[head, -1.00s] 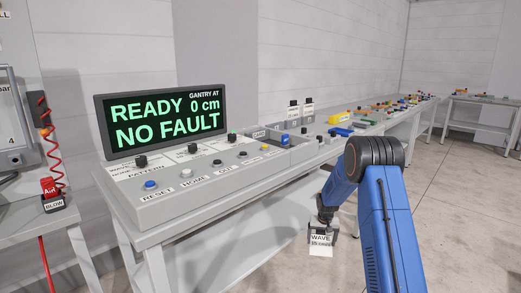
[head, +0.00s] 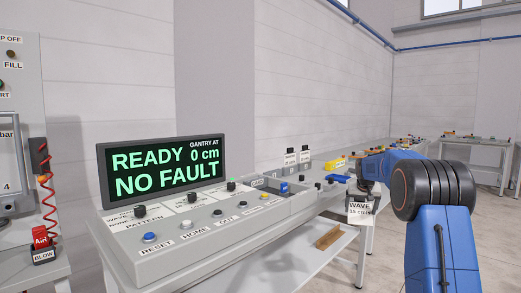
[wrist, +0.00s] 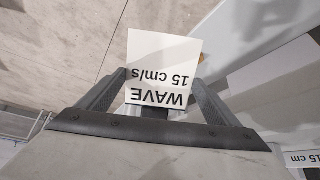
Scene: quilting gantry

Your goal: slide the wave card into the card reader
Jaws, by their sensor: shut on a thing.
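My gripper (head: 364,190) is shut on the white wave card (head: 361,211), marked "WAVE 15 cm/s". The card hangs below the jaws in the head view, off the right front side of the console bench. In the wrist view the card (wrist: 165,60) stands out between the two fingers, its print upside down. The card reader (head: 257,184), labelled "CARD", is on the console to the left of my gripper, with a blue part beside it. The card is clear of the reader. The reader's slot is too small to make out.
The console (head: 180,240) carries knobs and buttons, below a screen (head: 162,170) reading "READY 0 cm NO FAULT". Two labelled white cards (head: 297,155) stand behind the reader. A brown block (head: 328,237) lies on the lower shelf. Several small items lie along the bench to the right.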

